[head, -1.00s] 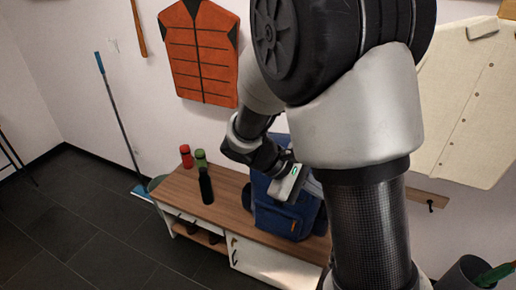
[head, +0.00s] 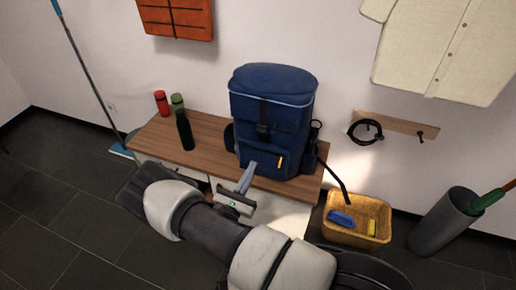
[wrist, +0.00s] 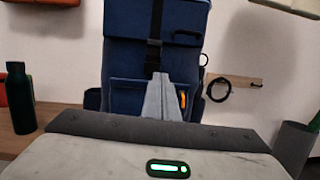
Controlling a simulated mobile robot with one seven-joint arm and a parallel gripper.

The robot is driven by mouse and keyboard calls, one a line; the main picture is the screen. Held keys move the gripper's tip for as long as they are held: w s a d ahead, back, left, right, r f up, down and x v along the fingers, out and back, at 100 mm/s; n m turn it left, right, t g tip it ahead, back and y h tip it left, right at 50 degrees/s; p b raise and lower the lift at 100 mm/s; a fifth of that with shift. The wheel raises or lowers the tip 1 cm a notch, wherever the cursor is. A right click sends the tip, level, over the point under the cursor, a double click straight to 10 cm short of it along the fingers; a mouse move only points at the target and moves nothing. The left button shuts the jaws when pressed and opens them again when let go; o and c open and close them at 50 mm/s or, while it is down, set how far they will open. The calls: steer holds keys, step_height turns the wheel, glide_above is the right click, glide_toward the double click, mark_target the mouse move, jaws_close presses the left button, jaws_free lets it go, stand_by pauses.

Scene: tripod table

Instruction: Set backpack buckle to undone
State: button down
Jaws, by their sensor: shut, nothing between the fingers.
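A blue backpack (head: 272,115) stands upright on a wooden bench, its front facing me. A black strap runs down its front to a dark buckle (head: 263,130) above the front pocket; the strap and buckle also show in the wrist view (wrist: 153,48). Whether the buckle is fastened is too small to tell. My gripper (head: 250,167) is in front of the lower part of the backpack, below the buckle. Its fingers also show in the wrist view (wrist: 161,80), shut and empty, covering part of the front pocket. I cannot tell whether they touch the pack.
A yellow basket (head: 357,222) and a grey bin (head: 440,222) stand on the right. A black strap hangs off the bench's right side.

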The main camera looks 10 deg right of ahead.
mark_target(262, 132)
steer(key=shift+s+a+f+n+t+y, duration=0.1)
steer(key=shift+a+f+n+t+y, duration=0.2)
steer(key=shift+f, duration=0.25)
steer(key=shift+a+f+n+t+y, duration=0.1)
steer(key=shift+a+f+n+y, duration=0.15)
steer(key=shift+f+n, duration=0.2)
steer(key=b+x, duration=0.1)
steer(key=x, duration=0.8)
steer(key=shift+d+f+b, duration=0.1)
steer(key=shift+d+b, duration=0.15)
steer(key=shift+b, duration=0.1)
steer(key=shift+w+r, duration=0.2)
steer(key=shift+r, duration=0.85)
steer(key=shift+w+r, duration=0.25)
steer(key=shift+r, duration=0.85)
